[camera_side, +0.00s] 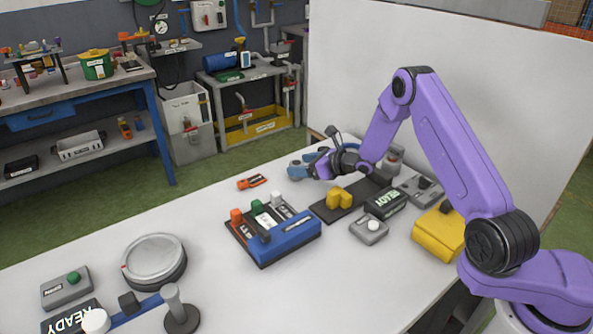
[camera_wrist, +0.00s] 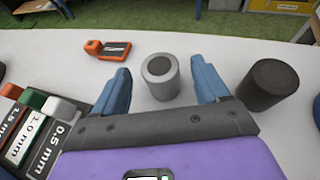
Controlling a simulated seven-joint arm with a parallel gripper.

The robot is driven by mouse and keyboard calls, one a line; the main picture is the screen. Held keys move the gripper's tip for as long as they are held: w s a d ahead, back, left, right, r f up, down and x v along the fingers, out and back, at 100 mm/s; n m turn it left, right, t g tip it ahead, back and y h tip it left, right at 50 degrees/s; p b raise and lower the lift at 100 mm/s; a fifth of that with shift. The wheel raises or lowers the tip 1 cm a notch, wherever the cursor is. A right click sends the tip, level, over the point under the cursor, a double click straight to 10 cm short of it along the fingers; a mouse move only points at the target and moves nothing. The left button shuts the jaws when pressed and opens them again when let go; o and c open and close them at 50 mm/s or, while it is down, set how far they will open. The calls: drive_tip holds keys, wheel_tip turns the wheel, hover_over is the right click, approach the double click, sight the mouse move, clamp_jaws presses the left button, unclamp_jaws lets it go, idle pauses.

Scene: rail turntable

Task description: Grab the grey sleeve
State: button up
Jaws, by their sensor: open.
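The grey sleeve (camera_wrist: 160,77) is a short upright cylinder with a dark round opening in its top, standing on the white table in the wrist view. My gripper (camera_wrist: 161,68) is open, with one blue finger to the left of the sleeve and one to the right. A gap shows on each side, and neither finger appears to touch it. In the side view my gripper (camera_side: 304,165) is low over the far part of the table, and I cannot make out the sleeve there.
A dark cylinder (camera_wrist: 267,85) stands close to the right finger. An orange tool (camera_wrist: 107,49) lies at the back left. A gauge rack (camera_wrist: 45,125) marked in mm is at the left. In the side view, a yellow block (camera_side: 340,198) and a round turntable (camera_side: 153,258) stand on the table.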

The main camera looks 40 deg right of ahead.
drive_tip(key=c, duration=1.3)
drive_tip(key=shift+c, duration=0.3)
drive_tip(key=shift+r, duration=0.15)
